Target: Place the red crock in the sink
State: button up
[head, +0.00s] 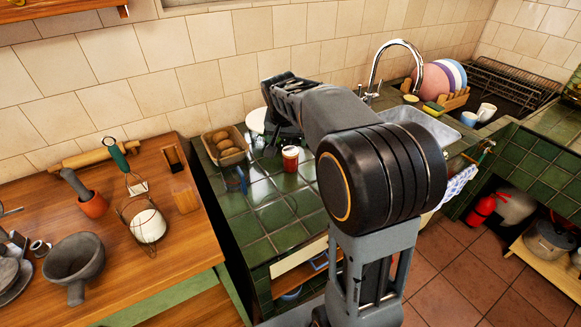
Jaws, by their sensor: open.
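A small red crock with a pale top and a pale band (290,158) stands upright on the green tiled counter (245,225). My gripper (278,140) is open above the counter, just behind and to the left of the crock in the picture. Its fingers are dark and partly hidden by my arm, and I cannot tell the exact gap to the crock. The metal sink (425,125) is at the right, under a curved chrome faucet (398,43); my arm covers part of its near side.
A bread basket (225,147) and a white plate (257,120) are near the gripper. A dish rack with plates (440,80) and cups (486,112) stand beyond the sink. A wooden worktop (120,275) with a mortar (78,262) is at left. Front counter tiles are mostly clear.

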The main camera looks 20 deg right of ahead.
jog(key=m, duration=0.1)
send_near(290, 152)
jog(key=x, duration=0.6)
jog(key=shift+s+f+b, duration=0.1)
jog(key=shift+s+b, duration=0.05)
jog(key=shift+b, duration=0.2)
jog(key=shift+x, duration=3.15)
jog(key=shift+c, duration=0.4)
jog(key=c, duration=1.2)
